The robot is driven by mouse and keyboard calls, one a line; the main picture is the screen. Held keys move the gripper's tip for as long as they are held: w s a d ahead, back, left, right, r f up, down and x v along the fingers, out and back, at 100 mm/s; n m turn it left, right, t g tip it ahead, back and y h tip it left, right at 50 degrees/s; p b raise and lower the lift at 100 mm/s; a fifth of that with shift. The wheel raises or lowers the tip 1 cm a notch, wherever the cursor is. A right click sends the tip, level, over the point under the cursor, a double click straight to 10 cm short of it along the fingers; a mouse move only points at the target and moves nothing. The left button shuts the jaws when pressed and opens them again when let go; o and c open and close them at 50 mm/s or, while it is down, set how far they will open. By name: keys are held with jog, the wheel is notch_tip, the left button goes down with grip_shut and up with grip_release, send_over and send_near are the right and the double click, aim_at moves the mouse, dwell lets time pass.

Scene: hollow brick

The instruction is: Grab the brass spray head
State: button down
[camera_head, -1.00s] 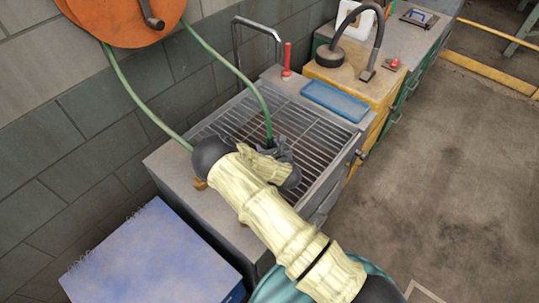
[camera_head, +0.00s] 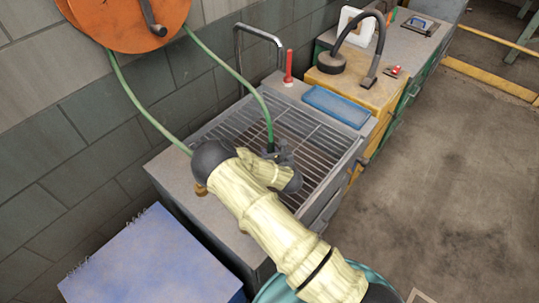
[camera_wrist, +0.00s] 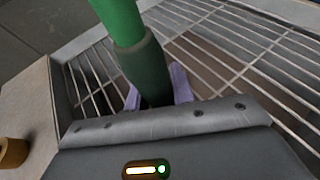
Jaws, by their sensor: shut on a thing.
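My gripper (camera_head: 279,153) is over the near part of the sink grate. In the wrist view its pale purple fingers (camera_wrist: 182,84) are on both sides of the dark sleeve (camera_wrist: 148,70) at the lower end of a green hose (camera_wrist: 118,18), and are shut on it. Whatever is below the sleeve is hidden by my gripper. A small brass piece (camera_head: 200,189) shows on the grey counter left of the grate, partly behind my arm. A brass piece is also at the left edge of the wrist view (camera_wrist: 13,152). I cannot tell whether either is the spray head.
An orange hose reel (camera_head: 125,25) hangs on the block wall, with green hose running down from it. The metal grate (camera_head: 315,140) is bare. A bent metal tap (camera_head: 240,50), a red-handled tool (camera_head: 288,68) and a blue tray (camera_head: 336,106) are beyond. A blue pad (camera_head: 150,260) lies front left.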

notch_tip(320, 180, up, 9)
jog(key=b, duration=0.2)
jog(key=shift+r, duration=0.15)
dwell(0.5)
